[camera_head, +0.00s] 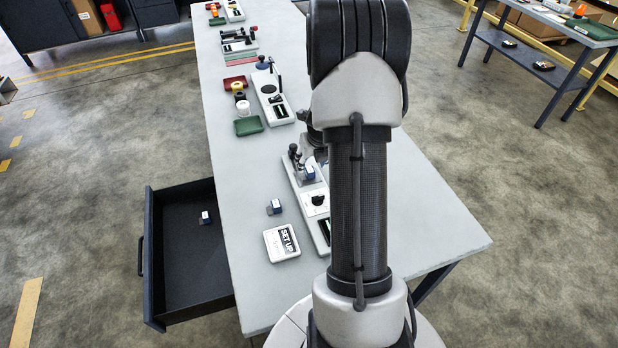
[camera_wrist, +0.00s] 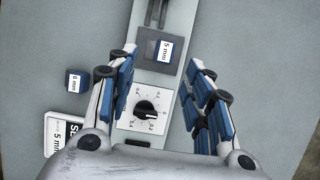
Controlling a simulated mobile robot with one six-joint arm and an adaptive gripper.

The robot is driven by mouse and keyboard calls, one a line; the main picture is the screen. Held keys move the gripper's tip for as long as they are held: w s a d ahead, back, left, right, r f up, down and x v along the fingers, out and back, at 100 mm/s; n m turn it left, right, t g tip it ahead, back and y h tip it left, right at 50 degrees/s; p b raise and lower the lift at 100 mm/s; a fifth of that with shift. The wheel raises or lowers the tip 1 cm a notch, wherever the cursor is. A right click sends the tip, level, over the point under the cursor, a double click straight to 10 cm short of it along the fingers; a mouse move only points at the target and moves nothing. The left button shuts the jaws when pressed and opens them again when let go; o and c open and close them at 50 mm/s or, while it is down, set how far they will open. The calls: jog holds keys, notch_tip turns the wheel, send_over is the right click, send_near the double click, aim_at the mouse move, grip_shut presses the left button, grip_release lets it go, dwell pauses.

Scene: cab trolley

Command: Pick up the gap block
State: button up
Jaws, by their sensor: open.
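A small blue block with a white face marked 5 mm (camera_wrist: 165,51) sits on a dark pad of the long light-grey fixture (camera_wrist: 185,20). It also shows in the head view (camera_head: 309,173). My gripper (camera_wrist: 160,60) is open above the fixture, with blue-padded fingers on either side. The 5 mm block appears between the fingertips, not held; the height gap is unclear. A second blue block, marked 6 mm (camera_wrist: 75,83), stands on the table left of the gripper, also in the head view (camera_head: 274,207). A third similar block (camera_head: 205,217) lies in the open drawer; its marking is unreadable.
A white card reading SET UP (camera_head: 282,243) lies near the table's left edge; 5 mm shows on it in the wrist view. The fixture has a black dial (camera_wrist: 146,108). A dark drawer (camera_head: 150,255) stands open at left. More fixtures (camera_head: 272,97) stand farther back.

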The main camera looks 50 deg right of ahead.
aim_at(310, 169)
jog(key=x, duration=0.2)
jog(key=shift+w+f+b, duration=0.15)
jog(key=shift+f+b, duration=0.05)
jog(key=shift+b, duration=0.15)
jog(key=b+x, duration=0.1)
jog(key=x, duration=0.1)
jog(key=b+x, duration=0.1)
jog(key=x, duration=0.2)
jog(key=shift+d+f+b, duration=0.1)
jog(key=shift+d+b, duration=0.3)
jog(key=shift+d, duration=0.05)
grip_shut()
